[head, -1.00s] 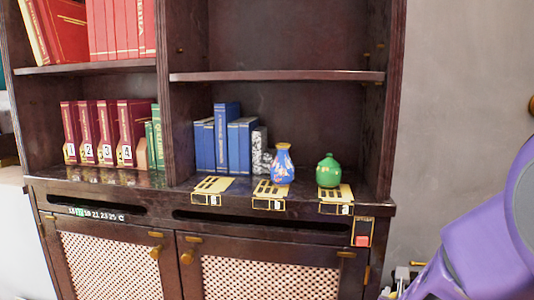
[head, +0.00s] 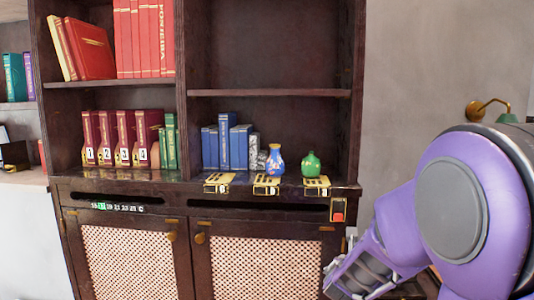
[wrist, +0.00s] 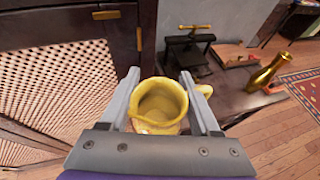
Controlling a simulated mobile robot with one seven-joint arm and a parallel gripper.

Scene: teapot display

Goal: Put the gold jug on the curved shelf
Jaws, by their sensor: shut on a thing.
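The gold jug (wrist: 160,104) is between the two fingers of my gripper (wrist: 160,76) in the wrist view, its open mouth toward the camera and its handle to the right. My gripper is shut on it. In the head view my purple arm fills the lower right, and the jug cannot be made out there. The dark wooden cabinet has an upper shelf (head: 270,93) that is bare and a lower shelf (head: 235,177) with things on it. I cannot tell which is the curved shelf.
The lower shelf bears blue books (head: 228,140), a blue vase (head: 275,160) and a green jar (head: 311,164), with gold-coloured plates in front. In the wrist view a black press (wrist: 190,45) and a gold vase (wrist: 268,72) stand right of the jug, and a cabinet door (wrist: 60,80) is left.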

